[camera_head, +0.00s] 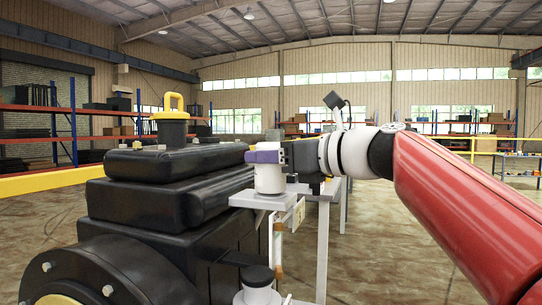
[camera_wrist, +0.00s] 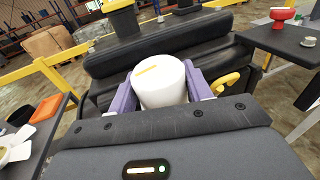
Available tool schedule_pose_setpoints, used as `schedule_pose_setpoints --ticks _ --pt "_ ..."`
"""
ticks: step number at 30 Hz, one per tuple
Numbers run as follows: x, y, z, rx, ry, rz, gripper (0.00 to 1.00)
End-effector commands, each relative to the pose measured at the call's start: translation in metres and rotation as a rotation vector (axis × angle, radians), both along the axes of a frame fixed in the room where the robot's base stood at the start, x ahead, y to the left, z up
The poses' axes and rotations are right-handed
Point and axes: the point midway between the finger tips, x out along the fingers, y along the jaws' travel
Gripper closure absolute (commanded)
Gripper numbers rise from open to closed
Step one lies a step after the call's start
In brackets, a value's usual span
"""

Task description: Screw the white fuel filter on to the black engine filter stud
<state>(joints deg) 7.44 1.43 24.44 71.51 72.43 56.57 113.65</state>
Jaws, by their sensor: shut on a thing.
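The white fuel filter (camera_head: 270,181) is upright between the purple fingers of my gripper (camera_head: 264,156), beside the black engine (camera_head: 170,210). In the wrist view the round white filter top (camera_wrist: 160,80), with a yellow mark, sits between both purple fingers (camera_wrist: 161,88). My gripper is shut on it. In the head view its lower end is at a grey plate (camera_head: 250,200); I cannot tell whether it touches. I cannot make out the filter stud with certainty. A white cylinder with a black top (camera_head: 258,277) shows lower down beside the engine.
A yellow-handled cap (camera_head: 173,120) stands on the engine. A grey table frame (camera_head: 322,240) is behind my gripper. The wrist view shows a yellow handle (camera_wrist: 226,81) right of the filter, a side table (camera_wrist: 285,42) with a red item (camera_wrist: 283,14), and yellow rails (camera_wrist: 62,55).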

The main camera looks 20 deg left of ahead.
Motion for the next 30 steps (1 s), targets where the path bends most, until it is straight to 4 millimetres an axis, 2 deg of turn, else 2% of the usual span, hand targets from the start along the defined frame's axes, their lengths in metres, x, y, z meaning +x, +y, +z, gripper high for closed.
schedule_pose_setpoints --ticks 8,16,23,30 --pt "-0.0007 0.0002 -0.0013 -0.003 -0.001 -0.143 0.82" --pt "0.0 0.0001 -0.002 -0.003 0.0 -0.153 0.82" --pt "-0.0004 0.0007 -0.004 -0.005 0.002 -0.289 0.82" --pt "0.0006 0.0002 -0.0047 -0.006 0.002 -0.3 0.82"
